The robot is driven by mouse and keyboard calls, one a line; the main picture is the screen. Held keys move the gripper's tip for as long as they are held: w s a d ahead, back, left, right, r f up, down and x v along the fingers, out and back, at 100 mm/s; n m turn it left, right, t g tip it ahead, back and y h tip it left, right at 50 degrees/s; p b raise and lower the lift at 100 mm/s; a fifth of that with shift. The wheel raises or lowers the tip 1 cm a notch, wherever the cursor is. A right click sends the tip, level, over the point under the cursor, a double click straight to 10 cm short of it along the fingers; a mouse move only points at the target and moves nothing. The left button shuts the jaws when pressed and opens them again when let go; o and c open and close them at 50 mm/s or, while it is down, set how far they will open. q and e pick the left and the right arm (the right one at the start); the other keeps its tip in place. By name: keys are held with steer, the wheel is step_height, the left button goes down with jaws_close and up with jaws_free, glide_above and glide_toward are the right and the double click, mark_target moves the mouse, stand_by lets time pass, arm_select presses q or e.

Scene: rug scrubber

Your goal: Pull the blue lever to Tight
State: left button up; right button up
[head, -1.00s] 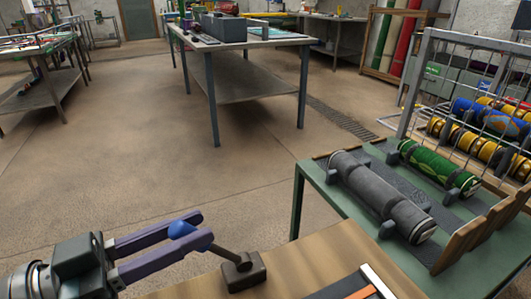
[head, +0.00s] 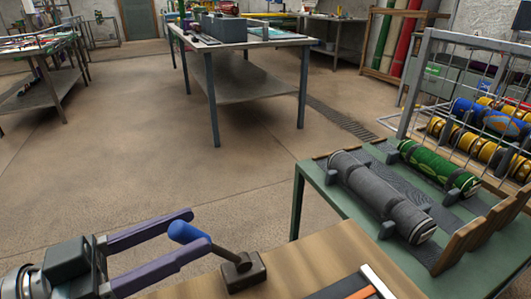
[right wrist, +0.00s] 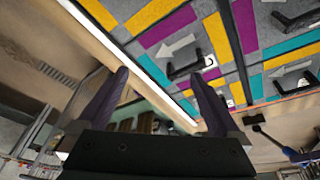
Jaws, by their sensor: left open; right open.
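The blue lever (head: 188,232) has a rounded blue handle on a dark shaft, rising from a dark block (head: 243,272) on the wooden bench. It leans left, towards my left gripper. My left gripper (head: 200,229) is open, with its two purple fingers on either side of the blue handle; I cannot tell whether they touch it. The lever also shows at the lower right of the right wrist view (right wrist: 292,153). My right gripper (right wrist: 160,75) is open and empty, below a patterned rug surface in that view. No "Tight" marking is readable.
A green table (head: 306,188) at right carries a grey roll (head: 380,192) and a green roll (head: 437,167), beside a wire rack of spools. The wooden bench (head: 325,252) lies close in front. Open floor (head: 120,150) lies beyond, left of the green table.

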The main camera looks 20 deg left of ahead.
arm_select(q)
steer(key=v, duration=0.9)
steer(key=shift+s, duration=0.1)
